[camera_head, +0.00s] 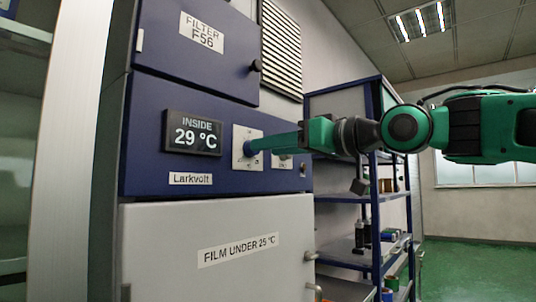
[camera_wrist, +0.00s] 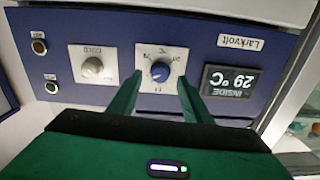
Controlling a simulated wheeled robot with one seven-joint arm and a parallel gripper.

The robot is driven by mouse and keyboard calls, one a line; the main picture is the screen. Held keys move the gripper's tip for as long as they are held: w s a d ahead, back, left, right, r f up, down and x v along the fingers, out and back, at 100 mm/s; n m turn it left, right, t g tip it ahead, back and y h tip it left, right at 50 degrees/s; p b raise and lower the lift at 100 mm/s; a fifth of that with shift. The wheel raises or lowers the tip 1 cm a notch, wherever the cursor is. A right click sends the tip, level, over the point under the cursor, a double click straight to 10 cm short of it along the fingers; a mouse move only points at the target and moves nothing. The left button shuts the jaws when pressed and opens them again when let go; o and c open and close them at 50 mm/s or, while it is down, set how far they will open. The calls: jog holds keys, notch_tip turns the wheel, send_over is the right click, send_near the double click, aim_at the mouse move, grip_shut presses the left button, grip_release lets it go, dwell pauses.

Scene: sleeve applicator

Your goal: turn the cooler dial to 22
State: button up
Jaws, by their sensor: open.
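The cooler dial is a blue round knob (camera_wrist: 160,71) on a white scale plate (camera_wrist: 171,56), shown upside down in the wrist view. The scale marks and pointer are too small to read surely. In the head view the plate (camera_head: 240,133) is right of the display, and my gripper partly hides the dial. My gripper (camera_wrist: 159,79) is open, with one finger on each side of the blue dial. Whether the fingers touch it I cannot tell. The display (camera_head: 193,134) reads "INSIDE 29 °C"; it also shows in the wrist view (camera_wrist: 234,80).
A second, pale knob (camera_wrist: 92,67) sits on its own plate beside the dial. Two small round lamps or buttons, amber (camera_wrist: 39,46) and green (camera_wrist: 51,87), are farther along the panel. A filter door (camera_head: 200,55) is above, a film door (camera_head: 215,235) below. Shelves (camera_head: 365,200) stand behind.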

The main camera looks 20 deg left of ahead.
jog(key=shift+x, duration=1.5)
jog(key=c, duration=1.1)
jog(key=shift+w+d, duration=0.1)
jog(key=shift+d, duration=0.05)
jog(key=shift+o, duration=0.2)
jog(key=shift+n, duration=0.3)
